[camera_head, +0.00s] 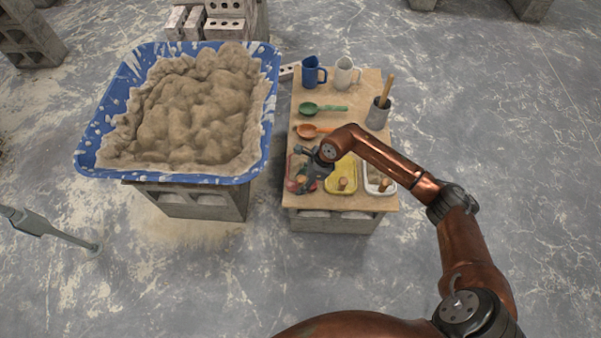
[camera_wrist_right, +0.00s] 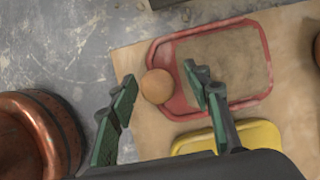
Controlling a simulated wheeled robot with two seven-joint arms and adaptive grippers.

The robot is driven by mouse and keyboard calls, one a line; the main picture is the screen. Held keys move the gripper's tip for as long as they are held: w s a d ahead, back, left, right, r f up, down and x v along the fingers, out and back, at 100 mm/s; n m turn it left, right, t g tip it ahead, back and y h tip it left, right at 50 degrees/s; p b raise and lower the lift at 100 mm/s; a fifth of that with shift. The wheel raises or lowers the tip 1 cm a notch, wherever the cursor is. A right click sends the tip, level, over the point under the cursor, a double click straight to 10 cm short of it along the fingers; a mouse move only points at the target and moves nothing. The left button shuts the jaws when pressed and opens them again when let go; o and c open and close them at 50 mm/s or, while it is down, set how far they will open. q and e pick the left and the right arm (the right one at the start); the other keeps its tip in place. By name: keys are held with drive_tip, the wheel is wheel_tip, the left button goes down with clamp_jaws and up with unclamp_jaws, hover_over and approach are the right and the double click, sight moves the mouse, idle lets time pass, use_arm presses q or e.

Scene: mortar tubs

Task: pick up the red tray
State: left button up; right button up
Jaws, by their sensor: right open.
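The red tray (camera_head: 292,163) sits at the front left corner of the board, largely hidden behind my right gripper (camera_head: 307,172) in the head view. In the right wrist view the red tray (camera_wrist_right: 225,60) shows its raised rim and a round wooden knob (camera_wrist_right: 157,86) near one edge. My right gripper (camera_wrist_right: 158,92) is open over it, with the knob appearing between its two green-padded fingers. I cannot tell how far the fingertips are above the tray. My left gripper is not in view.
A yellow tray (camera_head: 341,172) and a white tray (camera_head: 379,180) stand close to the right on the same board (camera_head: 345,113). Behind are an orange spoon (camera_head: 307,130), green spoon (camera_head: 309,109), mugs and a grey pot (camera_head: 378,115). A blue mortar tub (camera_head: 266,85) stands left.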

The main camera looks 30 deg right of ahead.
drive_tip(key=shift+r, duration=0.1)
drive_tip(key=shift+c, duration=0.4)
clamp_jaws()
drive_tip(key=shift+w, duration=0.1)
idle(0.4)
